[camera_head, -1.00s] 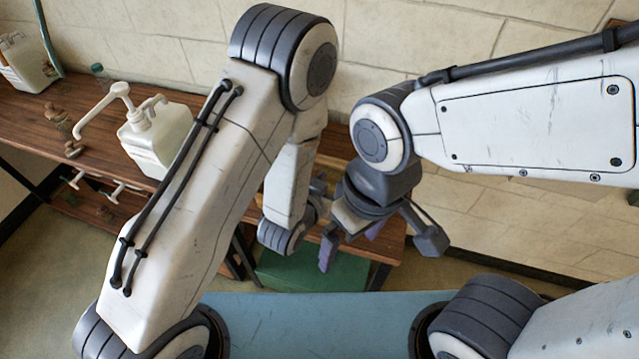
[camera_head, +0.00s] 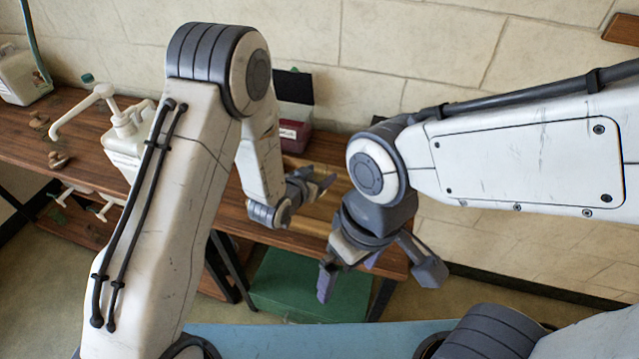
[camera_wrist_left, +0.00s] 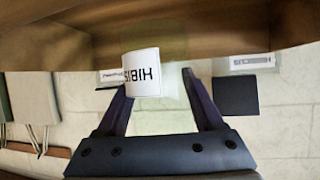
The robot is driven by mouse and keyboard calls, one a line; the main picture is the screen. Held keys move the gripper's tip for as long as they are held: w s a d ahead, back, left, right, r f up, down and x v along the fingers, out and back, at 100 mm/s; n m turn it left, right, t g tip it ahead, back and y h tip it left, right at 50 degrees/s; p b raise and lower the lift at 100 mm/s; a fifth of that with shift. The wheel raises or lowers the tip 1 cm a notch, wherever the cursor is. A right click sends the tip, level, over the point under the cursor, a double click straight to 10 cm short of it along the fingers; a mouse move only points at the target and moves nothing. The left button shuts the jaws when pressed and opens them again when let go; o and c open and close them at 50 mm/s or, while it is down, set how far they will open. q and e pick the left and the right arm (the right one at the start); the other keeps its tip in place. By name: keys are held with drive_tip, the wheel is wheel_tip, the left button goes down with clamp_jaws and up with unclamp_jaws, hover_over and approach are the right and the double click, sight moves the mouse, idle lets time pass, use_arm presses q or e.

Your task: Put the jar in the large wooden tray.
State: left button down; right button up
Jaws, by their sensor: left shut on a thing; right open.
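In the left wrist view, my left gripper (camera_wrist_left: 160,95) is shut on a pale jar with a white label (camera_wrist_left: 143,74) reading "HIBIS". Brown wooden walls (camera_wrist_left: 60,48), seemingly of the large wooden tray, cross the top of that view close to the jar. In the head view, my left gripper (camera_head: 314,182) is over the light wood of the tray (camera_head: 318,209) on the bench; my arm hides part of it. The jar cannot be made out there. My right gripper (camera_head: 348,268) is open and empty, in front of the bench.
A white pump bucket (camera_head: 125,150) stands on the wooden bench (camera_head: 75,125), partly behind my left arm. Another white container (camera_head: 22,78) is at the far left. A dark red box (camera_head: 294,110) stands at the back by the wall. A green box (camera_head: 305,285) sits below.

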use_arm(q)
drive_tip(key=shift+w+f, duration=0.15)
drive_tip(key=shift+w, duration=0.05)
wheel_tip(320, 180, down, 4)
drive_tip(key=shift+r, duration=0.1)
drive_tip(key=shift+f, duration=0.2)
drive_tip(key=shift+c, duration=2.2)
unclamp_jaws()
drive_tip(key=shift+f, duration=0.1)
drive_tip(key=o, duration=0.4)
